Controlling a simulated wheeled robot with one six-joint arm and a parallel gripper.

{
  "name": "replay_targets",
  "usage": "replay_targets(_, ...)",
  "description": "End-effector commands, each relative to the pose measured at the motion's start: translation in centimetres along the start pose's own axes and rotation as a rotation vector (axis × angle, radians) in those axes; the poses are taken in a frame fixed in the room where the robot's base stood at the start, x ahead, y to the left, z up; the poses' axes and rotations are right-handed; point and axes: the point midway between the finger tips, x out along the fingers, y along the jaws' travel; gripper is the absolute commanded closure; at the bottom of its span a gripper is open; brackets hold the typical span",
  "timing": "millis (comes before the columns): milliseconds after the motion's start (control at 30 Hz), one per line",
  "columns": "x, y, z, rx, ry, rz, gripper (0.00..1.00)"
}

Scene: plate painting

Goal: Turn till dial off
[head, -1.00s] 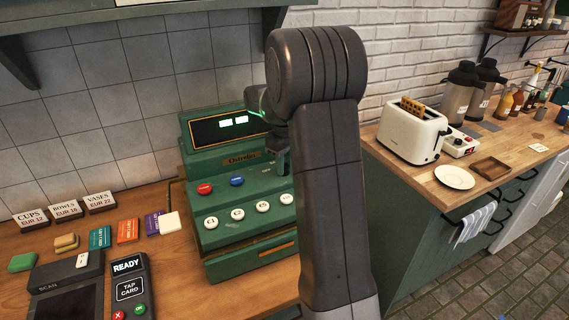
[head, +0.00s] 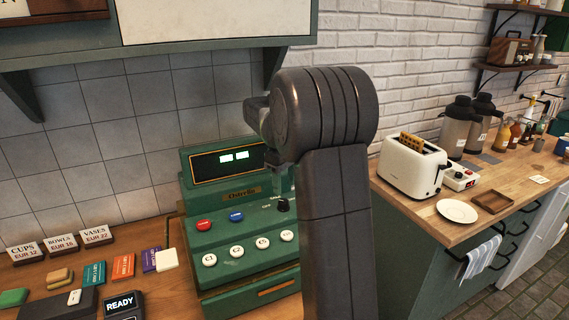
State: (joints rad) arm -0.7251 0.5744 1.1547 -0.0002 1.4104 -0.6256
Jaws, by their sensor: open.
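The green till (head: 232,222) stands on the wooden counter with a lit display (head: 232,158), a red button (head: 204,225), a blue button (head: 236,216) and a row of white keys. A small black dial (head: 283,205) sits at the right end of the till's upper panel, beside my arm. My arm rises in front of the till's right side and bends toward it.
Price signs (head: 61,244) and coloured cards (head: 123,267) lie left of the till, with a card reader (head: 123,305) in front. A toaster (head: 412,166) and a plate (head: 457,211) are on the right counter. A shelf (head: 150,60) overhangs the till.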

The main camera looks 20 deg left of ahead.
Motion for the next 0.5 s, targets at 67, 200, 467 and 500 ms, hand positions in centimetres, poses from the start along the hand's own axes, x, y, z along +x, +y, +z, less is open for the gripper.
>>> replay_targets(67,-1.8,0.1,-0.1,0.000,0.004,0.003,0.51)
replay_targets(200,-4.7,0.1,-0.1,0.000,0.003,0.003,0.51)
replay_targets(467,-7.5,0.0,-0.1,-0.001,0.000,0.000,0.51)
replay_targets(500,-7.7,0.0,-0.1,-0.001,0.001,0.001,0.51)
